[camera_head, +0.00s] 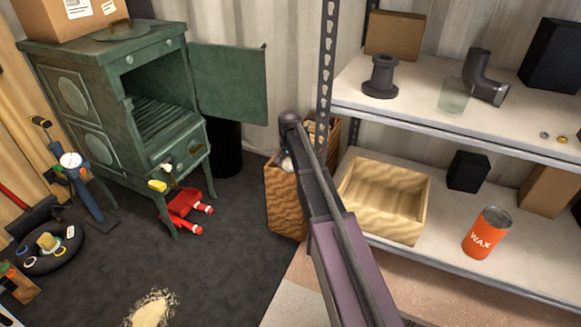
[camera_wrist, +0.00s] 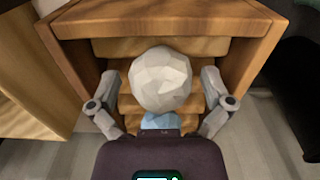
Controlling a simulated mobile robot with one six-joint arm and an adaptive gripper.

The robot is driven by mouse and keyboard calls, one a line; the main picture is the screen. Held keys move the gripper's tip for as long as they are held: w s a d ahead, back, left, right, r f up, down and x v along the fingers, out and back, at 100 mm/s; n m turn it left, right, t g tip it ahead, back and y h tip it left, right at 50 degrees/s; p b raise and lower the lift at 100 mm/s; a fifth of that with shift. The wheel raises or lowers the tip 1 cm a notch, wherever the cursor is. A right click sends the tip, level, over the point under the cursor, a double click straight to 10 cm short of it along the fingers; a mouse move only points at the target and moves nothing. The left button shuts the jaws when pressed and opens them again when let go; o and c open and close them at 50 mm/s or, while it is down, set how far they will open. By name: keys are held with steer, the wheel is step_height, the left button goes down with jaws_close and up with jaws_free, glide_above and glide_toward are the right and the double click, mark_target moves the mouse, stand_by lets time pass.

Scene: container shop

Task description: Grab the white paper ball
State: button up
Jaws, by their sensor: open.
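The white paper ball (camera_wrist: 160,80) is a faceted, crumpled-looking ball in the middle of the wrist view. It sits in the opening of a tall wooden bin (camera_wrist: 255,35), which shows in the head view (camera_head: 284,205) beside the shelf. My gripper (camera_wrist: 160,82) is open, with one finger on each side of the ball. A gap shows between each finger and the ball. In the head view my arm hides most of the bin's opening, and only a small pale patch of the ball (camera_head: 287,163) shows.
A light blue piece (camera_wrist: 160,121) lies just below the ball in the wrist view. The bin's walls stand close around my fingers. The metal shelf (camera_head: 440,120) is to the right, with an open wooden box (camera_head: 365,215). A green stove (camera_head: 110,110) with an open door stands left.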

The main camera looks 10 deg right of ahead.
steer(key=c, duration=0.8)
steer(key=shift+o, duration=0.2)
steer(key=shift+r, duration=0.15)
step_height(320, 180, up, 10)
steer(key=p, duration=1)
stand_by(0.4)
